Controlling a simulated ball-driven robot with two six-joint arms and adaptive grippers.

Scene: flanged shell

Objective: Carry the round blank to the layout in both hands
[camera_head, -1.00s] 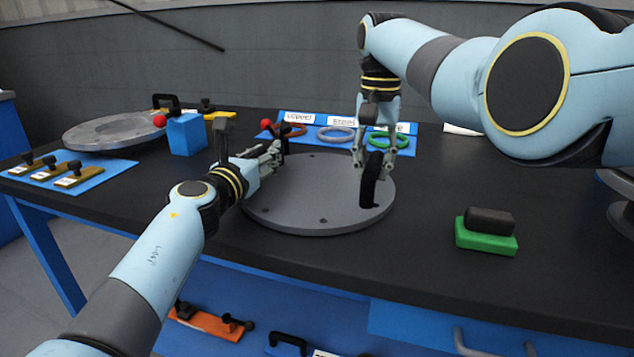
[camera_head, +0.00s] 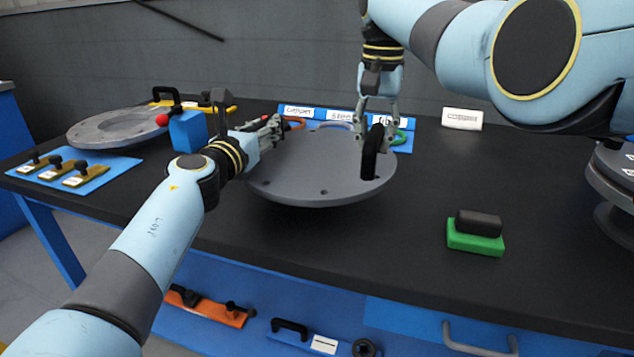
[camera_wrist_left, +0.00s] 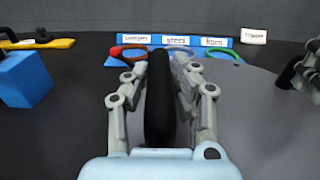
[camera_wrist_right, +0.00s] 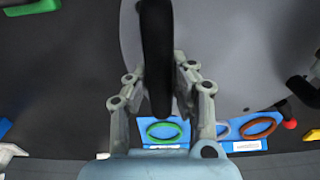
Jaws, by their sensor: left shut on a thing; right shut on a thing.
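The round blank (camera_head: 315,178) is a flat grey disc with small holes and two upright black handles. It hangs level, a little above the dark bench, with a shadow under its front edge. My left gripper (camera_head: 272,128) is shut on the left handle, whose black bar shows between the fingers in the left wrist view (camera_wrist_left: 158,100). My right gripper (camera_head: 376,140) is shut on the right handle (camera_head: 371,155), which also stands between the fingers in the right wrist view (camera_wrist_right: 157,55). I cannot tell which place is the layout.
Behind the blank lies a blue board (camera_head: 403,143) with coloured rings and labels. A blue block (camera_head: 188,132), a red ball (camera_head: 162,120) and a grey flanged ring (camera_head: 120,128) are at left. A green block with a black top (camera_head: 475,237) is at front right. The bench between is clear.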

